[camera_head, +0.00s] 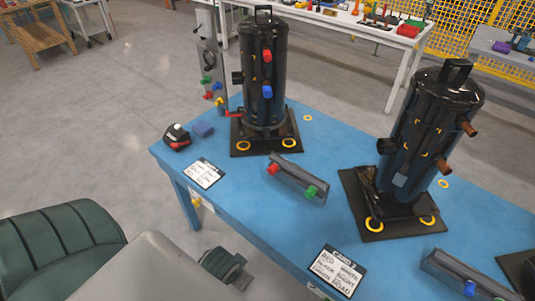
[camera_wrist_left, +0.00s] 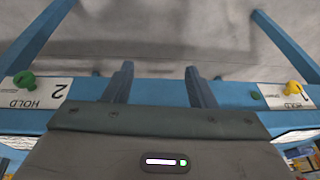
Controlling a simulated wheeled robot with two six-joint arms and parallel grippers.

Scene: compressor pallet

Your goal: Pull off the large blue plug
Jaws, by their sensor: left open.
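A blue plug (camera_head: 267,91) sits on the side of the left black compressor (camera_head: 255,70), below a red plug (camera_head: 267,56). Another blue plug (camera_head: 469,289) sits on a grey holder at the lower right; which blue one is larger is hard to tell. My left gripper shows in the left wrist view (camera_wrist_left: 160,88), with its two fingers apart and nothing between them. It is low at the table's front edge, well away from the compressors. My right gripper is not seen.
The blue table (camera_head: 240,200) also bears a right compressor (camera_head: 425,130) with bare copper stubs, a grey holder (camera_head: 295,182) with red and green plugs, label cards, and a black-red tool (camera_head: 176,137). Yellow (camera_wrist_left: 293,88) and green (camera_wrist_left: 24,79) knobs stick out from the table's front edge.

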